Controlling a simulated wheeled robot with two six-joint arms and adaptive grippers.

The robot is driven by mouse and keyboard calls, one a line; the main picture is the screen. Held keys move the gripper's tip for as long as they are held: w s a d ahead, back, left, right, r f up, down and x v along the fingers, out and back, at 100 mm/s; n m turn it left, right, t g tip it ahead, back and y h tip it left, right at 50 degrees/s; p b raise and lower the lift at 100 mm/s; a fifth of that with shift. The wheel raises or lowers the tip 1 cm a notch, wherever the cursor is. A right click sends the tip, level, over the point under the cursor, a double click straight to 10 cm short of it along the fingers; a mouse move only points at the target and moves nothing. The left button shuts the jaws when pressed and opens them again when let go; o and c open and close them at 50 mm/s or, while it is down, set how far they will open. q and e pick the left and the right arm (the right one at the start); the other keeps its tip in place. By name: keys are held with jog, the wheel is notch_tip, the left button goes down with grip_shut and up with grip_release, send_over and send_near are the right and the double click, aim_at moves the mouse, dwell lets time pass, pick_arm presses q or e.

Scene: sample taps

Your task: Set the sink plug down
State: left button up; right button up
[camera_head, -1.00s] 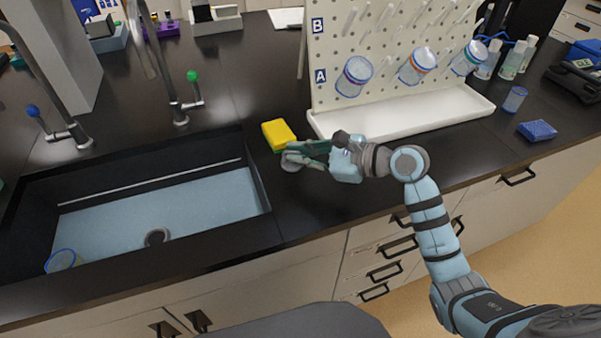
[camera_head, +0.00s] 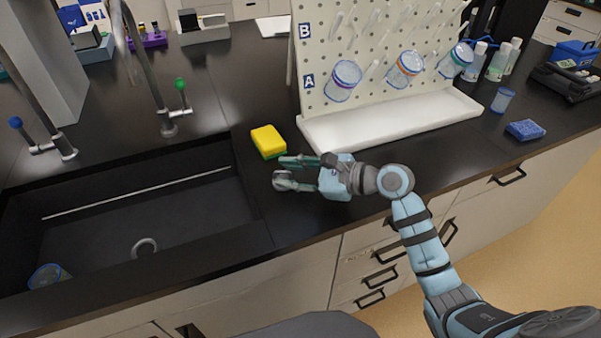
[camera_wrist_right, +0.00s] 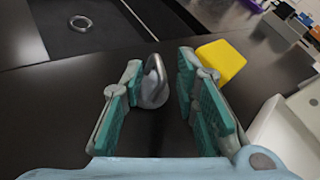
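The grey sink plug (camera_head: 281,180) with its metal ring lies on the dark counter to the right of the sink. It also shows in the right wrist view (camera_wrist_right: 154,88). My right gripper (camera_head: 286,172) has its fingers spread around it. In the wrist view there is a clear gap to the right finger. The plug is close to the left finger, and I cannot tell whether they touch. The sink (camera_head: 225,213) is a dark basin with an uncovered ring-shaped drain (camera_head: 145,247) and no visible water. My left gripper is not in view.
A yellow and green sponge (camera_head: 268,141) lies just behind my right gripper. A white drip tray (camera_head: 390,125) under a pegboard (camera_head: 320,107) stands to the right. A blue-rimmed beaker (camera_head: 48,276) is in the sink's left corner. Two taps rise behind the sink.

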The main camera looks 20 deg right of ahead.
jog(key=p+v, duration=0.1)
jog(key=v, duration=1.1)
jog(key=shift+p, duration=0.3)
